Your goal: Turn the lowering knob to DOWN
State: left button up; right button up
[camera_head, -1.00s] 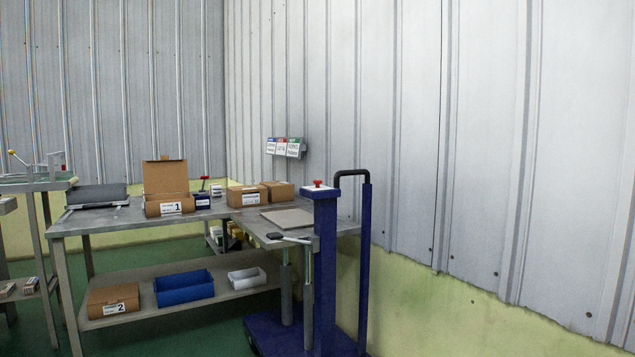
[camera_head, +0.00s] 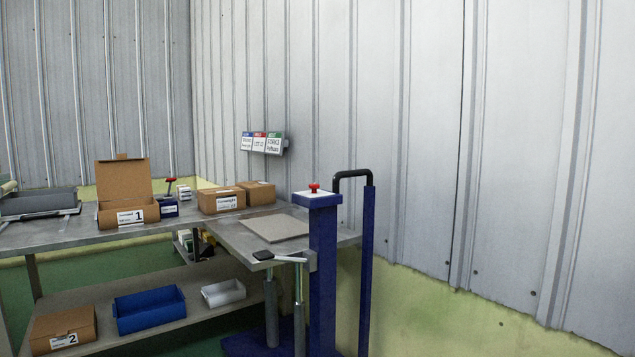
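A red knob (camera_head: 314,188) sits on a white plate on top of the blue post (camera_head: 322,270) of a lift cart, right of the picture's middle. Its marking is too small to read. A lever with a black pedal-like end (camera_head: 263,255) and a pale bar sticks out to the left of the post. The cart's grey platform (camera_head: 233,240) is raised to about the height of the workbench. Neither of my grippers shows in the head view.
A metal workbench (camera_head: 75,236) stands at the left with an open carton (camera_head: 125,187), small boxes (camera_head: 222,200) and a grey tray (camera_head: 40,203). Its lower shelf holds a blue bin (camera_head: 149,309). A black-topped blue handle (camera_head: 367,260) rises behind the post, near the wall.

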aim_at(315, 185)
jog(key=i+j+z, duration=0.15)
jog(key=i+j, duration=0.3)
jog(key=i+j+z, duration=0.15)
jog(key=i+j, duration=0.3)
jog(key=j, duration=0.1)
